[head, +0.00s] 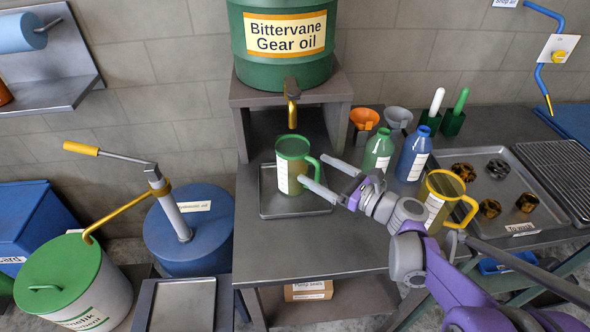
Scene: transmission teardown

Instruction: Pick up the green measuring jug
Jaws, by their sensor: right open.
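The green measuring jug (290,170) stands upright on a grey tray (268,208), below the brass spout of the gear oil drum. It has a green rim, a white scale label and a green handle on its right side. My right gripper (312,170) comes in from the right with its two fingers apart. One fingertip is above and right of the handle, the other is in front of it near the jug's wall. I cannot tell whether either finger touches the jug. My left gripper is not in view.
The green drum (262,67) stands on a stand behind the jug, its tap (292,100) overhead. A green bottle (377,155), a blue bottle (413,155) and a yellow jug (437,195) stand to the right. A parts tray (475,220) lies farther right. The front left bench is clear.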

